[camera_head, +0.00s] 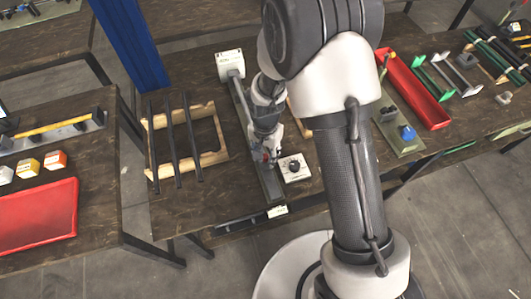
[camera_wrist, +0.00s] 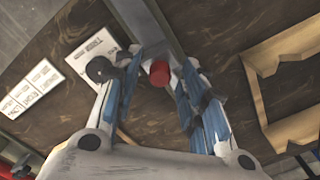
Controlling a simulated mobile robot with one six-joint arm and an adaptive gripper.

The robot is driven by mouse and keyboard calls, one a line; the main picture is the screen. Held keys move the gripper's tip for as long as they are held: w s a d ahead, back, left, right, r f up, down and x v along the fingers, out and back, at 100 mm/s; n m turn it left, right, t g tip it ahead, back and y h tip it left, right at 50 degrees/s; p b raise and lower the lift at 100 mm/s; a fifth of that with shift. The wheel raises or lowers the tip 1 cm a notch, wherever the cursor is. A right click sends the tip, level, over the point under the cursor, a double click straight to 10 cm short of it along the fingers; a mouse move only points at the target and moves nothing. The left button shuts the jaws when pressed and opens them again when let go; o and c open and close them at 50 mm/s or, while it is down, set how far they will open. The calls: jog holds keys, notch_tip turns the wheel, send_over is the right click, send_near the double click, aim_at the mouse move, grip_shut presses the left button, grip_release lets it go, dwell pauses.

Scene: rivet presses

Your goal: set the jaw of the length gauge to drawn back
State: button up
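The length gauge is a long grey rail (camera_head: 240,98) with a white head block (camera_head: 231,64) at its far end, lying on the middle table. In the wrist view its rail (camera_wrist: 157,22) runs up from a red knob (camera_wrist: 159,74), which seems to belong to the jaw. My gripper (camera_head: 266,155) is low over the near half of the rail. In the wrist view my gripper (camera_wrist: 164,72) has its two blue-padded fingers apart, with the red knob between them and gaps showing at its sides. The jaw's body is mostly hidden by my gripper.
A white plate with a black knob (camera_head: 294,166) is close to the right of the rail. A wooden rack with dark bars (camera_head: 155,150) stands to the left. A green plate with a blue knob (camera_head: 407,133) and a red tray (camera_head: 412,88) are farther right.

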grip_shut()
dwell(0.6)
